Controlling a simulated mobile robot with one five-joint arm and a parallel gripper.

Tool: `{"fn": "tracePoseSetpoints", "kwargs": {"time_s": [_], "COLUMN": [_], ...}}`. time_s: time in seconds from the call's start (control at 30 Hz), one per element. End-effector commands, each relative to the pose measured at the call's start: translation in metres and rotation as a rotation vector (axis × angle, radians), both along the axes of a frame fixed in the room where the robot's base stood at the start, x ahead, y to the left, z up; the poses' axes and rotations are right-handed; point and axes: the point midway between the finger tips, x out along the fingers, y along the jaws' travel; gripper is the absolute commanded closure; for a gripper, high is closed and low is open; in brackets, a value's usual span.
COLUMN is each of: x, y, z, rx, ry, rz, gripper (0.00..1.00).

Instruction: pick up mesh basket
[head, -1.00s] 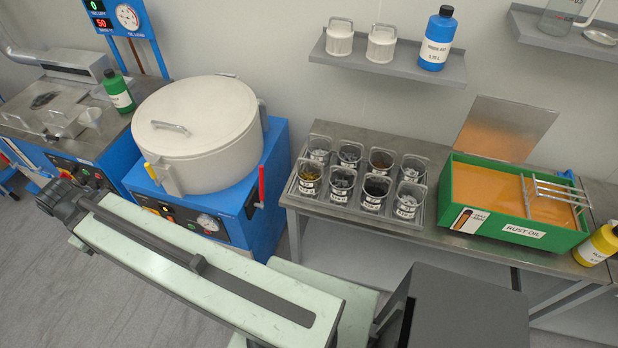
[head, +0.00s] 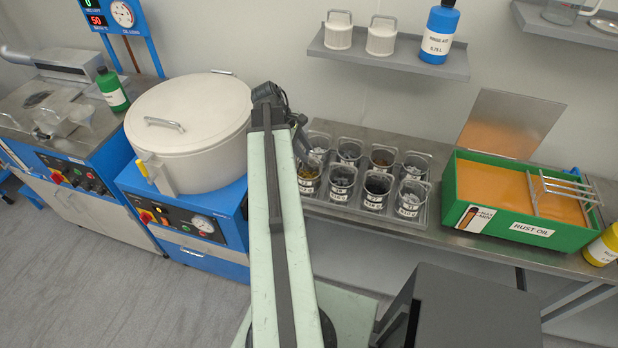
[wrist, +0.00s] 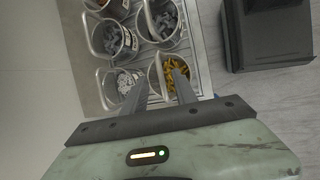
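Several wire-handled mesh baskets stand in a metal tray (head: 345,214) on the bench, filled with small parts. The front-left mesh basket (head: 309,186) holds gold-coloured parts and is partly behind my arm; it also shows in the wrist view (wrist: 163,76). Beside it in the wrist view is a basket of pale parts (wrist: 118,88); baskets of grey parts (wrist: 122,40) lie beyond. My gripper (wrist: 160,80) is open, its two fingers apart over these near baskets, with nothing visible between them. In the head view my gripper (head: 302,140) is at the tray's left end.
A white-lidded round vessel (head: 190,125) on a blue machine stands close left of my arm. A green rust oil tank (head: 500,222) with a wire rack is right of the tray. A wall shelf (head: 390,58) with white canisters and a blue bottle hangs above.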

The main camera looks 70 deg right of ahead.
Motion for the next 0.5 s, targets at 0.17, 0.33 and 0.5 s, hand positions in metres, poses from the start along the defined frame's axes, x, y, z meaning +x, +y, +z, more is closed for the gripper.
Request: {"fn": "tracePoseSetpoints", "kwargs": {"time_s": [0.17,0.33,0.5], "x": [-0.006,-0.008,-0.016], "y": [-0.004,-0.005,-0.01], "z": [-0.021,-0.029,-0.058], "rx": [0.0,0.0,0.0], "ry": [-0.001,-0.001,-0.002], "rz": [0.0,-0.001,-0.003], "gripper": [0.66,0.66,0.66]}}
